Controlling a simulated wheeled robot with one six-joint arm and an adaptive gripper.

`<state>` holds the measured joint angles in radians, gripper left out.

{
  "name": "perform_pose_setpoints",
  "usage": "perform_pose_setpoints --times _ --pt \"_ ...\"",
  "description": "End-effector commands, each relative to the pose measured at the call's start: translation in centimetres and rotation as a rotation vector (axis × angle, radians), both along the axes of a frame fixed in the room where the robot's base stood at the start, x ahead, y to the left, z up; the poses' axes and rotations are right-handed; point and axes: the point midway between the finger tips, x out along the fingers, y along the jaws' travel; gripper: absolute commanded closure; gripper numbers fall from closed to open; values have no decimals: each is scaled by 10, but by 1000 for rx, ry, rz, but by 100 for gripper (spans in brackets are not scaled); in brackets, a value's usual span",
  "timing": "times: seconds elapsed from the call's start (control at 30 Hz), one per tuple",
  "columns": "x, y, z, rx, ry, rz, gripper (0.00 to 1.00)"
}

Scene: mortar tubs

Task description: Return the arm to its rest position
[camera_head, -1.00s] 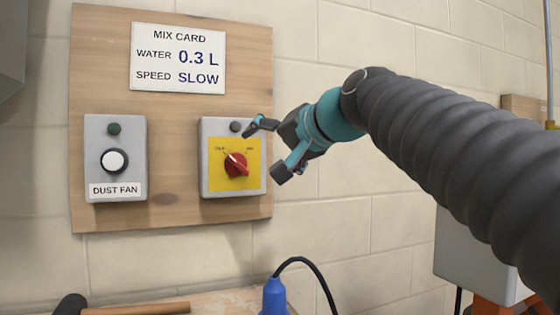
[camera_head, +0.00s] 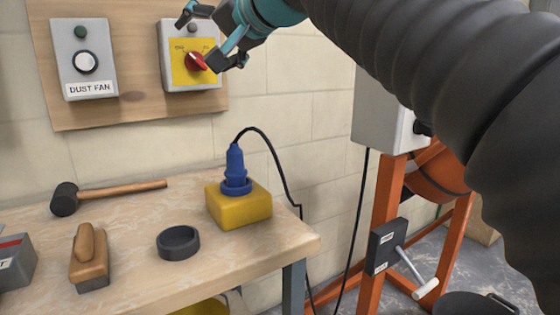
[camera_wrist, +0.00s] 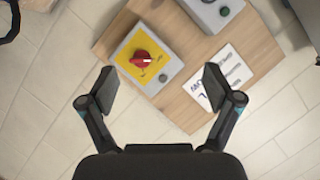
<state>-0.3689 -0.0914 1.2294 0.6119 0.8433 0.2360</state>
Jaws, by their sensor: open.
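My gripper (camera_head: 212,42) is open and empty in front of the switch box on the wall board. Its two fingers also show spread apart in the wrist view (camera_wrist: 160,95). The grey switch box (camera_head: 171,75) has a yellow plate and a red rotary knob (camera_head: 196,62). In the wrist view the red knob (camera_wrist: 142,61) lies beyond the fingertips, apart from them. My arm reaches in from the right side of the head view.
A workbench (camera_head: 150,250) holds a mallet (camera_head: 110,194), a float (camera_head: 89,258), a dark ring (camera_head: 178,243) and a blue plug (camera_head: 236,170) on a yellow block (camera_head: 240,205). An orange mixer frame (camera_head: 385,215) stands right. The dust fan box (camera_head: 84,60) is left on the board.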

Motion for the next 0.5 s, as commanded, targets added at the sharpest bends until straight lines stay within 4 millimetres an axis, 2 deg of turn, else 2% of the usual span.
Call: perform_pose_setpoints --times 0.07,0.27,0.5 --pt "2 -2 -7 -47 -22 4 10" --pt "11 -5 -43 -127 5 0 10" --pt "13 -16 -105 -255 58 -4 10"
